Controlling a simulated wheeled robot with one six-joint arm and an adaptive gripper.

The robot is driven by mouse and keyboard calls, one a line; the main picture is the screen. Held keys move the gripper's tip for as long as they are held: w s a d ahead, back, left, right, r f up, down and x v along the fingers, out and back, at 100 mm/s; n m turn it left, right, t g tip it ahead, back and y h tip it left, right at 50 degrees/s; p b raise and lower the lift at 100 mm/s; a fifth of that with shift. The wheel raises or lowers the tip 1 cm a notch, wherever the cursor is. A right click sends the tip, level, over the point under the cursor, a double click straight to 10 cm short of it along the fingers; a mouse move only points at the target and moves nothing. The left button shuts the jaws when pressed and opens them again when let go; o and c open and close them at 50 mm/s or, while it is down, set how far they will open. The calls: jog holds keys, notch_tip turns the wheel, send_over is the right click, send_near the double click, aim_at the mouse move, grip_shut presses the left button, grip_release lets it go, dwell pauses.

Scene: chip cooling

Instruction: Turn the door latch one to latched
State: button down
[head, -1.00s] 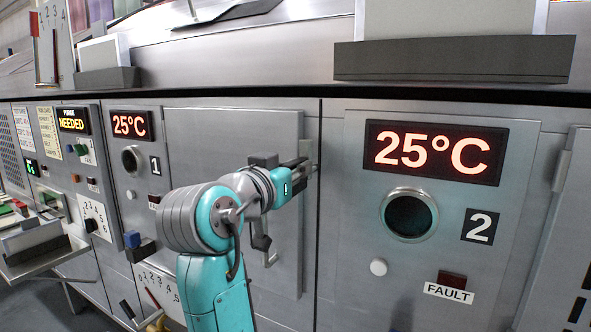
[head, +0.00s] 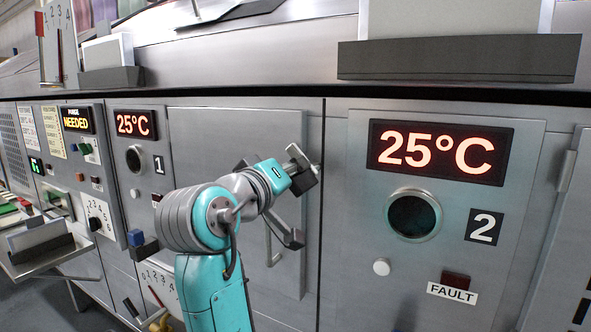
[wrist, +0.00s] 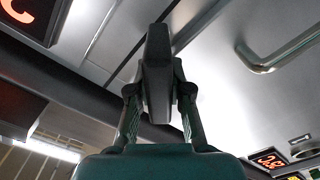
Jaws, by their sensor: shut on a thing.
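The door latch (wrist: 156,65) is a dark grey bar between my fingertips in the wrist view. My gripper (head: 303,168) is shut on it at the right edge of the grey door (head: 235,122) of unit 1. In the head view my wrist and fingers hide much of the latch, so its exact angle is hard to tell. In the wrist view my gripper (wrist: 158,92) has one finger on each side of the bar. The door lies flush with the panel front, as far as shows.
A fixed door handle (head: 270,246) stands out below my gripper; it also shows in the wrist view (wrist: 285,50). To the right is unit 2's panel with a 25°C display (head: 440,151) and round window (head: 412,214). A ledge (head: 250,75) runs above.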

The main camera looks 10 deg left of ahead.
jog(key=n, duration=0.4)
jog(key=shift+a+f+n, duration=0.2)
jog(key=shift+f+n, duration=0.1)
jog(key=shift+w+f+n, duration=0.1)
jog(key=shift+f+n, duration=0.05)
jog(key=shift+n, duration=1)
jog(key=shift+f+n, duration=0.15)
jog(key=shift+n, duration=1)
jog(key=c, duration=1.1)
grip_release()
jog(key=shift+a, duration=0.1)
jog(key=v, duration=1.2)
